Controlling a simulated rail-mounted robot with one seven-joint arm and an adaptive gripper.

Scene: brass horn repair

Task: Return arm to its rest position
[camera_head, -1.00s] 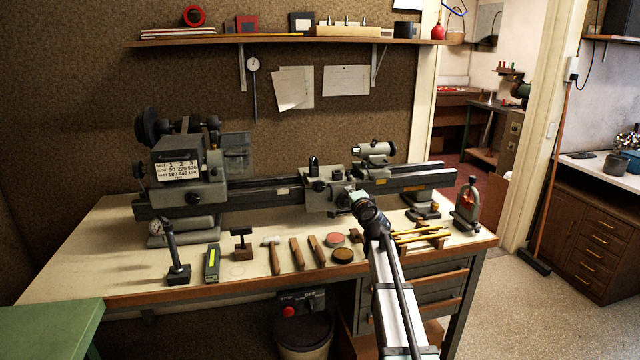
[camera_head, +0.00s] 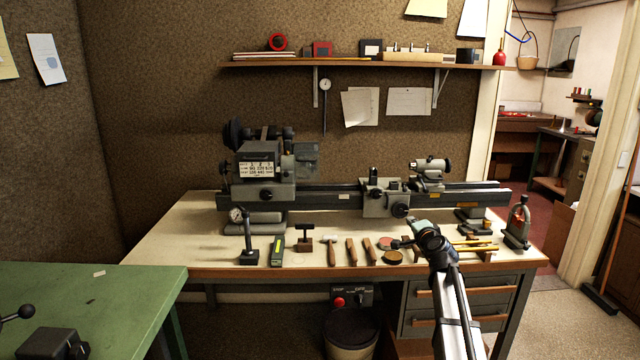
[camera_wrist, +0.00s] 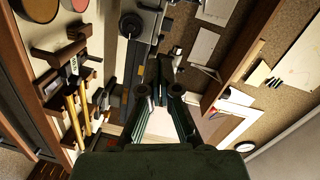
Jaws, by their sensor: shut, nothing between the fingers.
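My arm reaches up from the bottom of the head view, its wrist (camera_head: 428,237) in front of the lathe's right half. The fingers cannot be made out clearly there. In the wrist view my gripper (camera_wrist: 160,65) is shut and empty, its two dark fingers together at the tips. The lathe (camera_head: 350,198) stands at the back of the wooden workbench (camera_head: 200,222). No part of the lathe appears held.
Yellow rods (camera_head: 476,246) lie just right of my wrist. A wall shelf (camera_head: 350,66) hangs above. A green bench (camera_head: 95,300) stands at left.

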